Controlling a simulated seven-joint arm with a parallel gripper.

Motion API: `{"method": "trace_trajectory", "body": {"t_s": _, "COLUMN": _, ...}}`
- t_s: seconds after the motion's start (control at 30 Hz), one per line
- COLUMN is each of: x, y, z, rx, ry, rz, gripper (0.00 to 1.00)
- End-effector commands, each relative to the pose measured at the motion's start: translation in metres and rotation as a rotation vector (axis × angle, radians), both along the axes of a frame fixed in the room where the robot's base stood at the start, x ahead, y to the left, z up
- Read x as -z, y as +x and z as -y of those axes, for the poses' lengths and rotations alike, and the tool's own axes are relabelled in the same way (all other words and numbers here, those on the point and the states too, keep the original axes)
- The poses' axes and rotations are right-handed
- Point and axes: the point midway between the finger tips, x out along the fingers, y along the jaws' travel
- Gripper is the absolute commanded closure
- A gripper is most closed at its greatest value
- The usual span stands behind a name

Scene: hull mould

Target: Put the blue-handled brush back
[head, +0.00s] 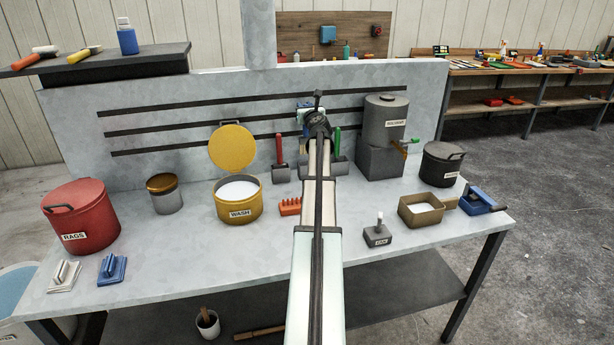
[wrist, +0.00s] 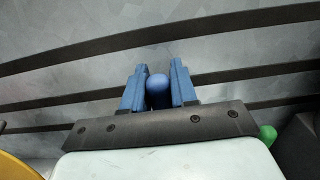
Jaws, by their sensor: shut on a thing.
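My gripper (wrist: 157,84) shows in the wrist view with its two blue fingers closed on the rounded blue handle (wrist: 157,92) of the brush. The handle's end shows between the fingers; the rest of the brush is hidden. In the head view my arm covers most of the gripper, in front of the back panel. A red-handled brush (head: 279,149) stands to the left of my arm and a green-handled brush (head: 337,145) to the right. The green handle's tip also shows in the wrist view (wrist: 267,133). I cannot tell whether the blue-handled brush touches anything below.
Dark rails (head: 190,128) run across the back panel. The yellow wash pot (head: 237,211) with its raised lid stands left, the solvent tank (head: 386,120) right. An orange-red toothed block (head: 289,206) and a grey labelled block (head: 378,237) flank my arm.

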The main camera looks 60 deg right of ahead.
Motion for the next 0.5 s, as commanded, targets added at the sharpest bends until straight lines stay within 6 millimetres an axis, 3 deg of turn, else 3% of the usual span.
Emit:
{"method": "trace_trajectory", "body": {"t_s": 0.3, "x": 0.045, "y": -0.002, "z": 0.006, "rx": 0.008, "ry": 0.003, "rz": -0.001, "gripper": 1.00}}
{"method": "trace_trajectory", "body": {"t_s": 0.5, "x": 0.063, "y": -0.002, "z": 0.006, "rx": 0.008, "ry": 0.001, "rz": 0.000, "gripper": 1.00}}
